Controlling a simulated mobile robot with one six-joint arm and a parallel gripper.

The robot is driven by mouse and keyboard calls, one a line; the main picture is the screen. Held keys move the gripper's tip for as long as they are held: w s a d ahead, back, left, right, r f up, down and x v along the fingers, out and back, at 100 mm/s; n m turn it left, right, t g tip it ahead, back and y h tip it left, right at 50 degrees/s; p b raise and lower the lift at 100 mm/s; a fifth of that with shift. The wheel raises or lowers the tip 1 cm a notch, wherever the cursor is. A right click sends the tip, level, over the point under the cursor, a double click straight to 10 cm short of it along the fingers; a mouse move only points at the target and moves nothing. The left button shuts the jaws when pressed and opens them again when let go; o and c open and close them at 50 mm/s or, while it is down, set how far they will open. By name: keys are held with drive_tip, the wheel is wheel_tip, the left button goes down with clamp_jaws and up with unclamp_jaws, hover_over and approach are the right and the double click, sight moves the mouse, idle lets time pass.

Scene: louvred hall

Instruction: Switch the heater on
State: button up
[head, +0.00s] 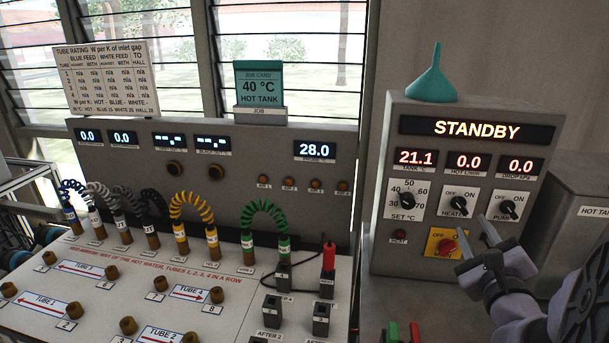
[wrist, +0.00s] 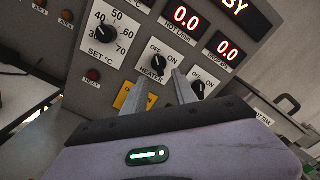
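The control box (head: 385,240) has a lit STANDBY display (head: 477,128). Its black heater knob (head: 457,205) sits on a white plate marked OFF and ON; it also shows in the wrist view (wrist: 158,62). I cannot clearly tell which mark the knob points to. My gripper (head: 474,245) is open and empty in front of the box, below and right of the heater knob in the head view. In the wrist view its two fingers (wrist: 163,78) rise apart just below the heater knob, with no clear contact.
The pump knob (head: 508,210) is close right of the heater knob. A red knob on a yellow plate (head: 446,245) is just below. The SET dial (head: 407,199) is left. A teal funnel (head: 432,78) stands on top. A tube panel (head: 110,270) fills the left.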

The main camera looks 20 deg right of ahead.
sight(462, 209)
drive_tip(key=shift+p+x, duration=0.65)
drive_tip(key=shift+x, duration=3.4)
drive_tip(key=shift+a+f, duration=0.1)
clamp_jaws()
